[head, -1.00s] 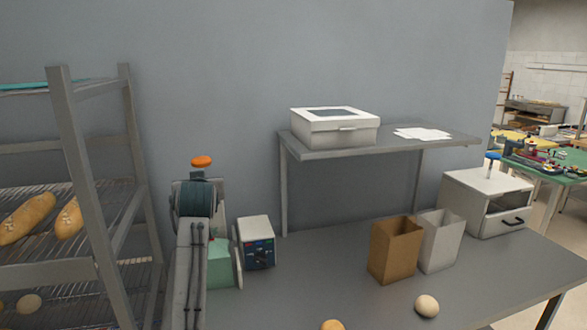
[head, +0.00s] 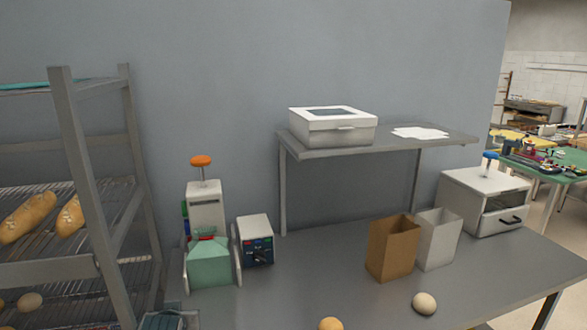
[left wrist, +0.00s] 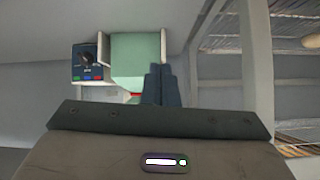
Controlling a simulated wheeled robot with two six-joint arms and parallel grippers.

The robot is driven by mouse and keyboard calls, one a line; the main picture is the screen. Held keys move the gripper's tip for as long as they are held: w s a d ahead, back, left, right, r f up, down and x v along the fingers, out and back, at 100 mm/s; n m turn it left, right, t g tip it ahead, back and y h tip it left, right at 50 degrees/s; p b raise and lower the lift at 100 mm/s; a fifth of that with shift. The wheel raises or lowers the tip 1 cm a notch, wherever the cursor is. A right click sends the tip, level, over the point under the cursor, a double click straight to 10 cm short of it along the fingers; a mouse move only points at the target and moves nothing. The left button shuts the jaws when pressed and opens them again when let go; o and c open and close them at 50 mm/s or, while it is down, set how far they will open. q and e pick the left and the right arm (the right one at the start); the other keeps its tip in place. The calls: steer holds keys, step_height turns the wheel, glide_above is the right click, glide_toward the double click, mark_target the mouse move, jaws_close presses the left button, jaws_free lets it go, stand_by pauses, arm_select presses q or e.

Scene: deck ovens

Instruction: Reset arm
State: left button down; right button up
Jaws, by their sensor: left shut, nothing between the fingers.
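My left gripper (left wrist: 161,85) shows in the left wrist view with its two dark fingers together and nothing between them. In that view the fingers overlap the pale green machine (left wrist: 135,60), though I cannot tell the distance. In the head view only a dark part of my left arm shows at the bottom edge, left of centre. The green and white machine (head: 210,262) with an orange knob stands fully visible on the table. My right gripper is in neither view.
A control box (head: 255,240) stands right of the machine. A bread rack (head: 85,190) is at the left. On the table (head: 300,275) are a brown bag (head: 393,248), a white bag (head: 438,238), round buns and a white cabinet (head: 485,200). A shelf (head: 400,148) holds a box (head: 333,127).

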arm_select(q)
steer(key=s+f+m+g+h, duration=0.1)
steer(key=s+f+g, duration=0.4)
steer(key=s, duration=1.3)
steer(key=s+f+m+g+h, duration=0.15)
steer(key=s+f, duration=0.75)
steer(key=s, duration=0.9)
step_height(320, 180, down, 34)
steer(key=a+g+b, duration=0.2)
steer(key=a, duration=0.1)
steer(key=s+a+f+b, duration=0.1)
steer(key=s+f+b, duration=0.1)
steer(key=s+f, duration=1.6)
steer(key=shift+s+f, duration=0.25)
steer(key=shift+f, duration=0.35)
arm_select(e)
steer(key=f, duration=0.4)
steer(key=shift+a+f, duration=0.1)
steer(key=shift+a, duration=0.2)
arm_select(q)
steer(key=shift+g, duration=0.25)
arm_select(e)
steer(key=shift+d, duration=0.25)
